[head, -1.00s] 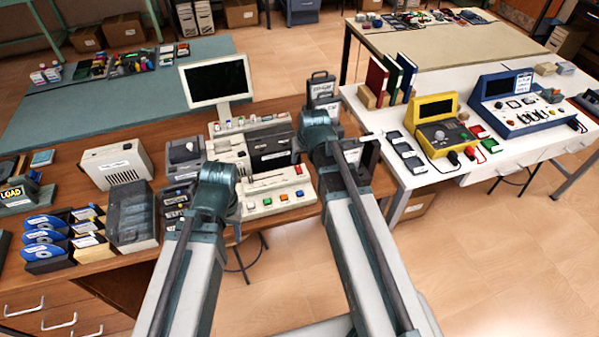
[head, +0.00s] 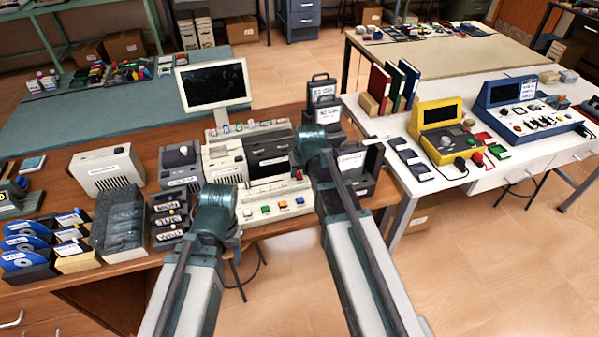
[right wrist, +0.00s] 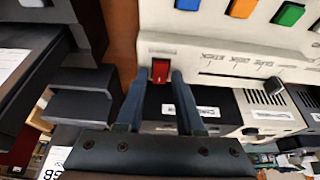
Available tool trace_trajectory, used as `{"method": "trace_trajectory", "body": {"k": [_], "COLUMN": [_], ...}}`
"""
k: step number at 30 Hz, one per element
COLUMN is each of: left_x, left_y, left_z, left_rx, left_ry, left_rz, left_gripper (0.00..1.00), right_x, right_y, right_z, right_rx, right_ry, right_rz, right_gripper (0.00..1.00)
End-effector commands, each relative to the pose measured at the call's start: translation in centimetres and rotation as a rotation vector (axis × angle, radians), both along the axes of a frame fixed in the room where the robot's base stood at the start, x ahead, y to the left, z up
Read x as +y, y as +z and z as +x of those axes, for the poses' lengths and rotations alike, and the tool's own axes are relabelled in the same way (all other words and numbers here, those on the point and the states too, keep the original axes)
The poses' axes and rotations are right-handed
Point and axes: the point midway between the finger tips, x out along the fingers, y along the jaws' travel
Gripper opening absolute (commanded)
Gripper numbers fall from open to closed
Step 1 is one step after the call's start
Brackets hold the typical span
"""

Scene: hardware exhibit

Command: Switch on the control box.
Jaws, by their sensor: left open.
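The control box (head: 275,206) is a cream case with blue, orange, green and white buttons, on the wooden table in the head view. Its red switch (head: 298,175) is at the back right. In the right wrist view the red switch (right wrist: 160,70) lies between the fingertips of my right gripper (right wrist: 158,76), which is open around it; I cannot tell whether it touches.
A monitor (head: 212,86) stands behind the box. Dark cases (head: 322,98) stand to its right, and a grey foam-like block (head: 118,222) and disc holders (head: 28,248) to its left. A white table (head: 480,185) on the right holds a yellow device (head: 440,130) and a blue one.

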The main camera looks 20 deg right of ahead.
Motion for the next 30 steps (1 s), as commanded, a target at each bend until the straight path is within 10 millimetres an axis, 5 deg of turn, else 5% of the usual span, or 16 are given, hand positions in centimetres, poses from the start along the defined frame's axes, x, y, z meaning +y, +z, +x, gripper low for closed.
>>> {"method": "trace_trajectory", "body": {"k": [6,14,30], "left_x": [0.0,0.0,0.0], "left_y": [0.0,0.2,1.8], "left_z": [0.0,0.0,0.0], "left_rx": [0.0,0.0,0.0], "left_ry": [0.0,0.0,0.0], "left_rz": [0.0,0.0,0.0], "left_gripper": [0.5,0.5,0.5], "right_x": [0.0,0.0,0.0], "right_y": [0.0,0.1,0.1], "right_z": [0.0,0.2,1.4], "right_rx": [0.0,0.013,0.394], "right_ry": [0.0,0.0,0.0], "right_rz": [0.0,0.0,-0.013], "right_gripper": [0.0,0.0,0.0]}}
